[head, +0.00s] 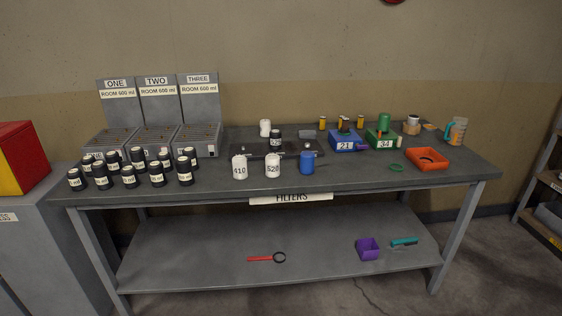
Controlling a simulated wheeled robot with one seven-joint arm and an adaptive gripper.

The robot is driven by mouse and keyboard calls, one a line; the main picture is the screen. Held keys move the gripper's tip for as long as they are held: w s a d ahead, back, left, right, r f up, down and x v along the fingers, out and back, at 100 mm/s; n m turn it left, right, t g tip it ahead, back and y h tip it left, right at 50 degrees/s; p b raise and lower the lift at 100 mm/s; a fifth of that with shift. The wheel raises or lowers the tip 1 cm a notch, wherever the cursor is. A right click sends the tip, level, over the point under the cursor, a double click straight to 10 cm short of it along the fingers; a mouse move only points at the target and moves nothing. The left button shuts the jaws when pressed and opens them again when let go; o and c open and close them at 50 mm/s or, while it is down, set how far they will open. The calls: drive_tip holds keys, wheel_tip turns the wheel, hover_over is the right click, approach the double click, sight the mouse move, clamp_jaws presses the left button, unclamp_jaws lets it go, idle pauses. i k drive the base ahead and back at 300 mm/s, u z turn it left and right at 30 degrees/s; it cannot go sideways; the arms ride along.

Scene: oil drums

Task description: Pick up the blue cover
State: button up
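A plain blue cylinder (307,162), the thing that best fits the blue cover, stands upright near the front edge of the table (345,178), right of the middle. It is just right of a white container (272,165) marked 520. A blue box (345,146) marked 21 stands further back and to the right, with small items on top. My gripper is not in view.
Several black-and-white canisters (129,176) crowd the left side. A white container (239,167) marked 410, a dark tray (252,150), a green box (381,144) and an orange tray (441,162) share the tabletop.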

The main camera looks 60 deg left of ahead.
sight(307, 158)
drive_tip(key=u, duration=1.7)
